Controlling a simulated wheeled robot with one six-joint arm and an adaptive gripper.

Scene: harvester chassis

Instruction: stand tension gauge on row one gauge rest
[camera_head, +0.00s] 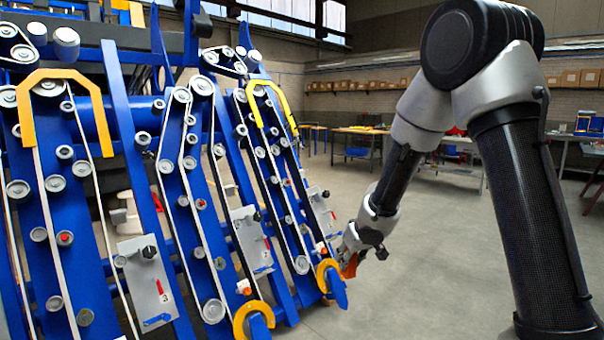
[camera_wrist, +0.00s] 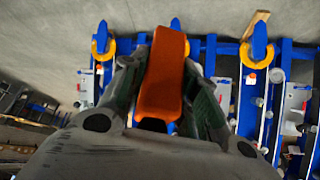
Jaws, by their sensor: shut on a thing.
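My gripper (camera_head: 349,258) is at the right end of the harvester chassis, low beside the foot of the rightmost row. In the wrist view, my gripper (camera_wrist: 165,85) is shut on an orange-red block-like thing (camera_wrist: 164,70), which I take for the tension gauge. The gauge also shows as a small orange patch in the head view (camera_head: 350,268), mostly hidden by my gripper. I cannot make out the row one gauge rest for certain. Grey plates with small dark and red fittings sit on the rows, one at the left (camera_head: 147,280) and one further right (camera_head: 250,238).
The blue chassis rows (camera_head: 190,190) carry pulleys and belts. Yellow-orange rings (camera_head: 253,316) surround the row feet, which stick out at the front. Open grey floor (camera_head: 430,260) lies to the right. Workbenches (camera_head: 360,140) and shelved boxes stand far back.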

